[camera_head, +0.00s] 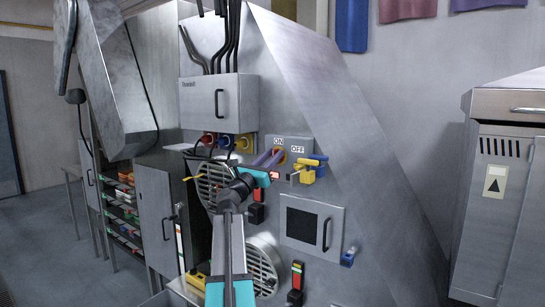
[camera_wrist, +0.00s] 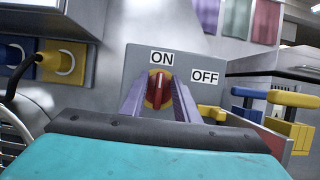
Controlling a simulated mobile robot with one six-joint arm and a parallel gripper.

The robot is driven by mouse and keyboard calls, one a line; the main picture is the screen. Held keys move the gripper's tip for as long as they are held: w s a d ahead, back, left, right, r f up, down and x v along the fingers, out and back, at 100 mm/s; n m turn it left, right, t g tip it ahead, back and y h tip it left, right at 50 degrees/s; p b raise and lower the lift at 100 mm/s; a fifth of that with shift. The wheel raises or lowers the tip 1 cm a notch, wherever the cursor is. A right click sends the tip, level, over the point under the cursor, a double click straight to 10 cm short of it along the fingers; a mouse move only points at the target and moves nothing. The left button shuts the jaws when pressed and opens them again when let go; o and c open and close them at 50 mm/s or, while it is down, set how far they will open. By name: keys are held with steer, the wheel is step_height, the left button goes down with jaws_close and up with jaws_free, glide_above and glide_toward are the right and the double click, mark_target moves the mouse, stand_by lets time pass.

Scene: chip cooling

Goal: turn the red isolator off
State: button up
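The red isolator (camera_wrist: 158,88) is a red knob on a yellow round plate, fixed to a grey box. Its handle stands upright and points to the ON label (camera_wrist: 162,58). The OFF label (camera_wrist: 205,77) is to its upper right. My gripper (camera_head: 271,158) reaches up to the box in the head view, where it partly covers the isolator (camera_head: 281,156). In the wrist view its two purple fingers lie left and right of the red handle, with yellow plate showing between. The gripper looks open. I cannot tell whether the fingertips touch the handle.
Yellow and blue handles (camera_head: 312,168) stick out just right of the isolator box. Coloured sockets with cables (camera_head: 225,141) are to its left. A small dark-windowed door (camera_head: 312,227) is below. A metal cabinet (camera_head: 500,190) stands at the right.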

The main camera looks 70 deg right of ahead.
jaws_close()
steer(key=shift+f+m+g+b, duration=0.15)
steer(key=shift+m+g+b, duration=0.25)
steer(key=shift+m+b, duration=0.3)
steer(key=m+g+y+b, duration=0.1)
steer(key=m+y+b, duration=0.1)
steer(key=m, duration=0.5)
steer(key=m+g+y+b, duration=0.1)
steer(key=m+y+b, duration=0.1)
steer(key=m+b, duration=0.2)
steer(key=m+g+y+b, duration=0.2)
steer(key=m+y+b, duration=0.1)
steer(key=m, duration=0.7)
steer(key=shift+s+a+f, duration=0.1)
steer(key=shift+s+f, duration=0.2)
jaws_free()
